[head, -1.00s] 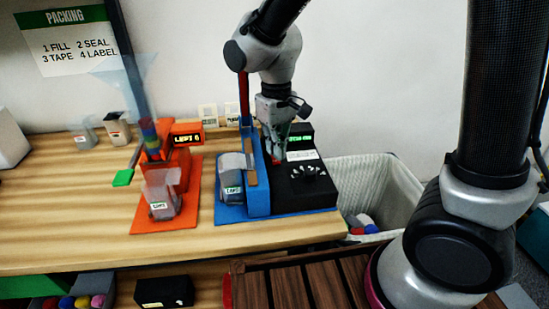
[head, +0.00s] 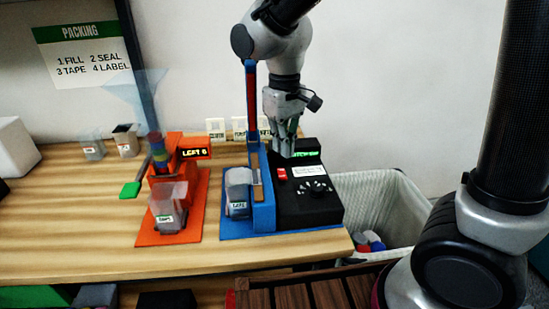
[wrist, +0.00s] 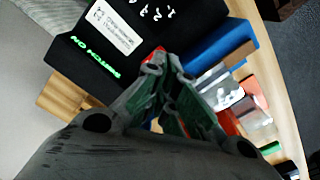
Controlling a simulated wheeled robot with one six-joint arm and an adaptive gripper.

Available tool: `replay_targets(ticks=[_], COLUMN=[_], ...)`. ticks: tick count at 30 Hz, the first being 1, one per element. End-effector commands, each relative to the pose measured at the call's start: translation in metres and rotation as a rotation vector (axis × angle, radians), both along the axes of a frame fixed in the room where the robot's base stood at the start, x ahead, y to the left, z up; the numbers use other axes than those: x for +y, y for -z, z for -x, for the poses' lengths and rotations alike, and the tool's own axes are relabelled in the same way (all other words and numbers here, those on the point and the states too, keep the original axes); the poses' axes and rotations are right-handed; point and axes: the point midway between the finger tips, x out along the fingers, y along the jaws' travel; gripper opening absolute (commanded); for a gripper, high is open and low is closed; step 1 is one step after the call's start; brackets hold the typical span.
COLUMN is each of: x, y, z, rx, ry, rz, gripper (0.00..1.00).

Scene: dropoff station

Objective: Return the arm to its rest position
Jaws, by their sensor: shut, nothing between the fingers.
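My gripper (head: 287,150) hangs pointing down just above the back of the black box with knobs (head: 312,205) at the right end of the table. Its fingers are together and hold nothing. In the wrist view the gripper (wrist: 168,62) shows close up, with the black box (wrist: 100,35) and its green lettering beyond the fingertips. A red button (head: 282,173) on the box sits just below the fingers. Whether the fingertips touch the box I cannot tell.
A lined white bin (head: 375,200) with balls stands right of the table. The table (head: 70,235) is clear at front left.

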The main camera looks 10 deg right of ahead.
Motion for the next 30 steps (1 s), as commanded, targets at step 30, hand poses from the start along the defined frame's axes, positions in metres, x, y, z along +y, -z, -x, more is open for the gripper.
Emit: replay_targets(ticks=[30], x=[-0.27], y=[-0.097], z=[0.138], rx=[-0.371], ry=[0.548], rz=[-0.106], gripper=[0.0])
